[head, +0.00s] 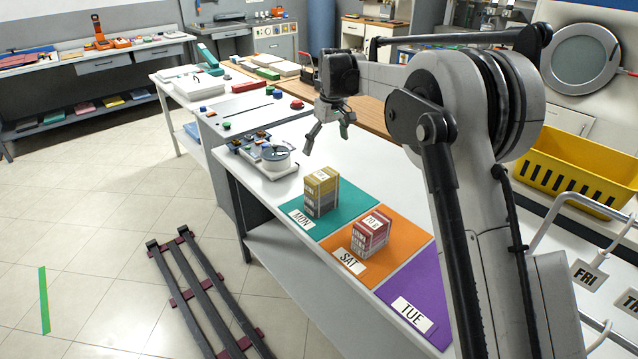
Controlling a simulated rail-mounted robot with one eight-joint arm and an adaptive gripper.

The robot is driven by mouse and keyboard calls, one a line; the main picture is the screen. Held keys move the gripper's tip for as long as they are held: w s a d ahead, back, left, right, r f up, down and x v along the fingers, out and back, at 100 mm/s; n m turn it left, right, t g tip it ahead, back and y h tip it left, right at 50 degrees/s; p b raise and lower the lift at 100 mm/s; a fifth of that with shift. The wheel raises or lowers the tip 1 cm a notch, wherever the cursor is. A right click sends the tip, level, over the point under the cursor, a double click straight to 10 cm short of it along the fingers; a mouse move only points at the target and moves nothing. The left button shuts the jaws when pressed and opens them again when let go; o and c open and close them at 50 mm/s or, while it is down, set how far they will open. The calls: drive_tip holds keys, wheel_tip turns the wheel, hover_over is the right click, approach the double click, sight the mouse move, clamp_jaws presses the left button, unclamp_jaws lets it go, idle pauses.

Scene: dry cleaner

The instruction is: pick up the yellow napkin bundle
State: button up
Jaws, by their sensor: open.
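The yellow napkin bundle (322,192) stands on the teal MON mat (345,208) on the white counter. It is a block-like stack with yellow upper layers, greyish lower layers and a white label on top. My gripper (327,143) is open and empty. It hangs above the counter, behind the bundle in the picture and apart from it, with its fingers pointing down. Nothing hides the bundle's front or top.
A red bundle (371,234) stands close by on the orange SAT mat (405,240). The purple TUE mat (425,290) is bare. A device with a round dial (272,155) sits behind the bundle at left. A yellow basket (575,172) stands at right.

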sight(322, 175)
drive_tip(key=f, duration=0.8)
drive_tip(key=shift+w+a+f, duration=0.2)
drive_tip(key=shift+w+a, duration=0.15)
drive_tip(key=shift+w, duration=0.05)
drive_tip(key=shift+w+a+f+p, duration=0.1)
drive_tip(key=shift+f+p, duration=0.05)
drive_tip(key=shift+f, duration=0.7)
drive_tip(key=shift+w+a+f+p, duration=0.15)
drive_tip(key=shift+f, duration=0.65)
drive_tip(key=shift+w+a+f+p, duration=0.1)
drive_tip(key=shift+f+p, duration=0.05)
drive_tip(key=shift+f, duration=0.7)
drive_tip(key=c, duration=1.1)
drive_tip(key=shift+o, duration=0.2)
drive_tip(key=shift+r, duration=0.1)
